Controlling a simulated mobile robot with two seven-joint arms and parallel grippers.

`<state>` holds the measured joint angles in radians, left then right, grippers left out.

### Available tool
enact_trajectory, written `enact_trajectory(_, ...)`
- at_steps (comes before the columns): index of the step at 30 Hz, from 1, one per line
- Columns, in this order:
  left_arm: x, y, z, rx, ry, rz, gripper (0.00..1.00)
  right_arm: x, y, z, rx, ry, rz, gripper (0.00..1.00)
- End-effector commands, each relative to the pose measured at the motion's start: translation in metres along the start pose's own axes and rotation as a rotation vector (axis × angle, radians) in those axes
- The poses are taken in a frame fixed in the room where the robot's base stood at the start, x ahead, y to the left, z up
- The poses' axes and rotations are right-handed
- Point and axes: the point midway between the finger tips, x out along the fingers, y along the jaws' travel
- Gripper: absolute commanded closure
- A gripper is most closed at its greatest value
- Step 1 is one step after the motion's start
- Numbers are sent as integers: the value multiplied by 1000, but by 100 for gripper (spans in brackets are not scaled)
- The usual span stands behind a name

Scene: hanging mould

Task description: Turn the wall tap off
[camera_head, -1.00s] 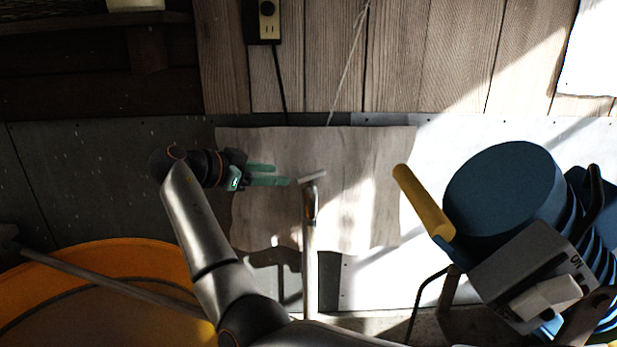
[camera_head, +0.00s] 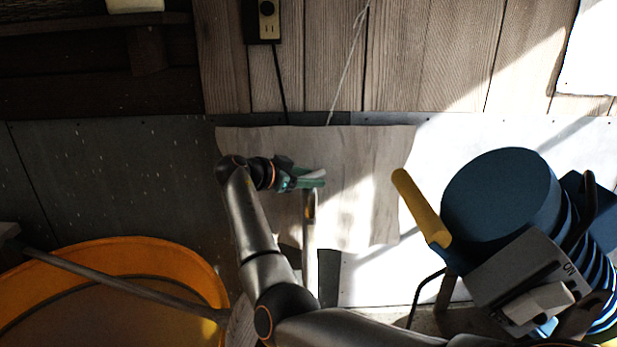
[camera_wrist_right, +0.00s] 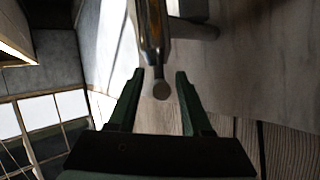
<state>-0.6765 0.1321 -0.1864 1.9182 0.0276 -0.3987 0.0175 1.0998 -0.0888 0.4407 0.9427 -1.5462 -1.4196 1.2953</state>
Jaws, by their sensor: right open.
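The wall tap (camera_head: 309,232) is a metal upright in front of a pale, wrinkled panel on the wall. In the head view its top end and handle are mostly hidden by my right gripper (camera_head: 315,179). The green fingers of that gripper reach the top of the tap from the left. In the right wrist view the gripper (camera_wrist_right: 160,76) is open. A shiny metal part of the tap (camera_wrist_right: 152,32), with a round end, lies between its fingertips, with a gap on each side. My left gripper is not in view.
An orange tub (camera_head: 150,252) with a pole across it stands at the lower left. A blue machine (camera_head: 500,200) with a yellow handle (camera_head: 421,207) and a grey switch box stands at the right. A socket (camera_head: 267,22) with a hanging cord is on the planks above.

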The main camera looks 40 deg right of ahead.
Motion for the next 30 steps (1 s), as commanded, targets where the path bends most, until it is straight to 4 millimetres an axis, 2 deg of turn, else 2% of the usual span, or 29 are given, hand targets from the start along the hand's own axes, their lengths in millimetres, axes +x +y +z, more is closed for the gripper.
enact_trajectory(2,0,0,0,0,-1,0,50,0,0,0,0,0,0,55)
enact_trajectory(14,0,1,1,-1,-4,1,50,0,0,0,0,0,0,100)
enact_trajectory(25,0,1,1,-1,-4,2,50,-1,0,0,0,0,0,100)
enact_trajectory(30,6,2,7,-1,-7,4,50,0,-2,2,10,3,21,100)
